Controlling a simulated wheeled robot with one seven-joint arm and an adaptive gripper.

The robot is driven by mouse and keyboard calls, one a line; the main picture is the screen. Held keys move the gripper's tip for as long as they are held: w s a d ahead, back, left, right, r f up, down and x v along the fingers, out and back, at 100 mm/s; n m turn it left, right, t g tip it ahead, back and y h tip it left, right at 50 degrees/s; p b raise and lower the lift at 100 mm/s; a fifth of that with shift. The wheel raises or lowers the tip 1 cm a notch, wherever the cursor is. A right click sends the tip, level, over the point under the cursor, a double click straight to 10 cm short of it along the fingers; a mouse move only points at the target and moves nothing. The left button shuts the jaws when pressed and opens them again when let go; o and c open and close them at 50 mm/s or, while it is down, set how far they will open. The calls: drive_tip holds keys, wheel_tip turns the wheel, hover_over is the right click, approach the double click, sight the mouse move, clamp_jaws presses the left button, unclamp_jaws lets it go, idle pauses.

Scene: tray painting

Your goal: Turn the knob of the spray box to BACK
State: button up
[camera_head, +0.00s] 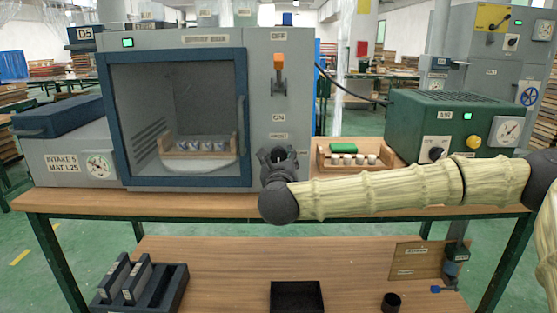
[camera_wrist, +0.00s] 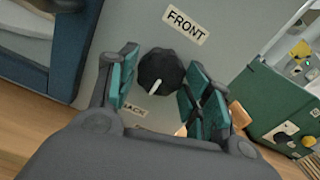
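The spray box (camera_head: 262,110) is grey with a blue-framed window and stands on the bench. Its black knob (camera_wrist: 160,70) shows in the wrist view, with a white pointer line aimed down and to the left, roughly toward the BACK label (camera_wrist: 133,108). The FRONT label (camera_wrist: 187,25) is above the knob. My gripper (camera_wrist: 162,75) is open, with one teal-padded finger on each side of the knob; I cannot tell whether either touches it.
An orange-handled lever (camera_head: 279,66) is higher on the box panel, between OFF and ON. A wooden tray of small cups (camera_head: 350,165) and a green box (camera_head: 450,125) stand to the right. A lower shelf (camera_head: 220,260) holds a blue rack and black containers.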

drive_tip(key=shift+o, duration=0.5)
drive_tip(key=shift+r, duration=0.1)
drive_tip(key=shift+s, duration=0.15)
drive_tip(key=s, duration=1.1)
drive_tip(key=shift+s, duration=0.4)
